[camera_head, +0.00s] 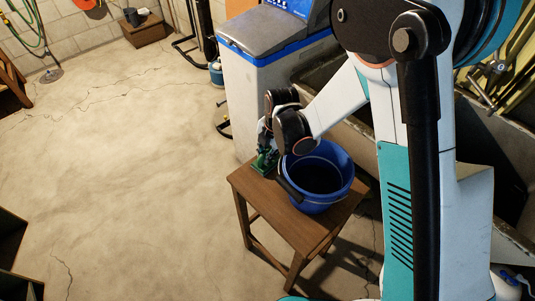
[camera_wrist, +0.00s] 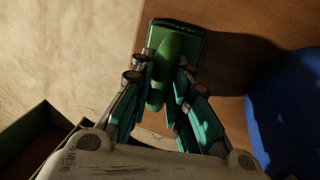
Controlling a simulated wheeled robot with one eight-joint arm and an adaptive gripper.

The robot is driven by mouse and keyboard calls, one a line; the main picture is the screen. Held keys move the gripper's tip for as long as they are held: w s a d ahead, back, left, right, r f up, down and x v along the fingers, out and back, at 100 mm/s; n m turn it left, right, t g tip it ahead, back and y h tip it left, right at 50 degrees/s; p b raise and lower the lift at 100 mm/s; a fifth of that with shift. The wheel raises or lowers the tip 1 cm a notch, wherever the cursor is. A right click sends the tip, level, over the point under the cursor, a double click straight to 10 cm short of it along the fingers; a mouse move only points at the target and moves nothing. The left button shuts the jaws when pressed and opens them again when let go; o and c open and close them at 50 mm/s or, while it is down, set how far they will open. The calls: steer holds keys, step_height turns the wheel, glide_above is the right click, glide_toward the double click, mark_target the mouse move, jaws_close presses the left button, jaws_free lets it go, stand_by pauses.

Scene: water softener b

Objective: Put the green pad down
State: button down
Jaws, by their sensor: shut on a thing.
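The green pad (camera_head: 262,163) is at the left back part of the wooden stool (camera_head: 258,196). In the wrist view the pad (camera_wrist: 190,45) has a flat base and a rounded green grip on top. My gripper (camera_wrist: 165,78) is shut on this grip, with one finger on each side. In the head view my gripper (camera_head: 267,146) points down at the stool. The pad lies along the stool top's edge in the wrist view, with a dark shadow beside it. I cannot tell whether it touches the wood.
A blue bucket (camera_head: 322,204) stands on the stool, to the right of the pad. A white and blue cabinet (camera_head: 243,95) stands behind the stool. Bare stool top (camera_wrist: 245,20) shows between pad and bucket. The floor to the left is open.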

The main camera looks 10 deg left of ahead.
mark_target(273, 164)
steer(key=c, duration=1.5)
jaws_free()
steer(key=shift+c, duration=0.2)
steer(key=shift+f, duration=0.1)
step_height(273, 164, up, 13)
steer(key=s+d+p, duration=0.2)
steer(key=p, duration=0.3)
steer(key=shift+r, duration=0.2)
steer(key=shift+d, duration=0.1)
